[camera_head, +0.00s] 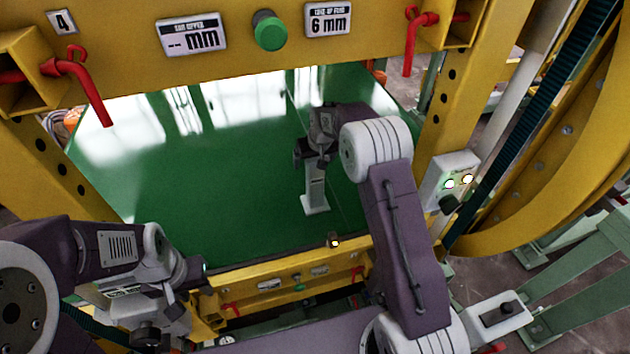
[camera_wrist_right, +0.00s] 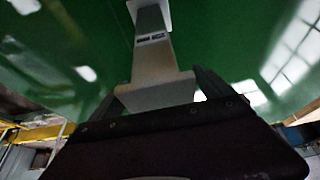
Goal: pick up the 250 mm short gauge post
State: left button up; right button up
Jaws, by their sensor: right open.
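The short gauge post (camera_head: 315,188) is a pale grey upright with a small label and a flat white foot on the green surface. Its top is hidden behind my right gripper (camera_head: 312,158) in the head view. In the right wrist view the post (camera_wrist_right: 153,62) shows with its wider end between the two dark fingers of my right gripper (camera_wrist_right: 157,95). Those fingers stand apart, one on each side; contact is not clear. My left gripper (camera_head: 155,325) is at the lower left, far from the post, and its fingers are too unclear to read.
The green surface (camera_head: 190,190) around the post is mostly clear. A yellow frame (camera_head: 130,55) with red handles (camera_head: 90,90) and a green button (camera_head: 270,30) borders it at the back.

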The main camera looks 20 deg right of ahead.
jog(key=shift+w+r, duration=0.1)
grip_shut()
